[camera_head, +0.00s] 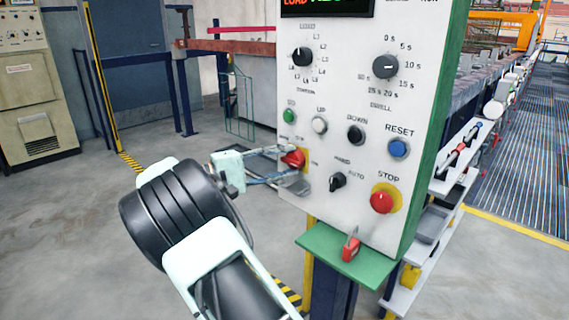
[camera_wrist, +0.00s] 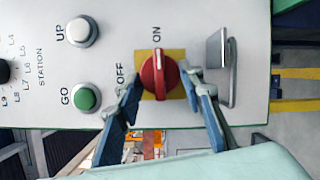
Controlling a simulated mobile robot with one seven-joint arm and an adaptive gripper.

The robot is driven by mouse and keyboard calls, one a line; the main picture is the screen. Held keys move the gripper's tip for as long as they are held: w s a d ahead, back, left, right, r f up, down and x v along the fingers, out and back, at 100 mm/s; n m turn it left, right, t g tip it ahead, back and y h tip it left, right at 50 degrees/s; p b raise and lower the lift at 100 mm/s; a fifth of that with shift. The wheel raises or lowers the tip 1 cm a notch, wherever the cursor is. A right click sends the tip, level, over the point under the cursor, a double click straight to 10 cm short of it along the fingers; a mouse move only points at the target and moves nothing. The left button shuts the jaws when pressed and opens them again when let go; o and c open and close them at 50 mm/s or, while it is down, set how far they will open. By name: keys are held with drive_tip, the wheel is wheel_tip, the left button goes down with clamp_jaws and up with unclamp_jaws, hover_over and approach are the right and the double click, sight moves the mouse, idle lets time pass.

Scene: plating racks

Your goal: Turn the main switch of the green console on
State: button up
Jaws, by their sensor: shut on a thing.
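The green-sided console (camera_head: 345,95) has a white front panel. Its main switch (camera_head: 293,159) is a red knob on a yellow plate, at the panel's lower left. In the wrist view the red knob (camera_wrist: 158,78) lies between the fingers, with OFF printed to its left and ON above it. The knob's grip runs upright there, its pale mark toward ON. My gripper (camera_head: 284,161) reaches in from the left and is shut on the knob, one finger on each side. Part of the knob is hidden by the fingers in the head view.
A metal hasp (camera_wrist: 226,68) stands out close beside the right finger in the wrist view. The GO button (camera_head: 289,116), HAND/AUTO selector (camera_head: 338,181) and red STOP button (camera_head: 382,199) are nearby. Floor at left is clear.

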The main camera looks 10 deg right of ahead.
idle(0.4)
drive_tip(key=o, duration=1.2)
drive_tip(key=shift+c, duration=0.2)
drive_tip(key=shift+a, duration=0.1)
drive_tip(key=v, duration=1.2)
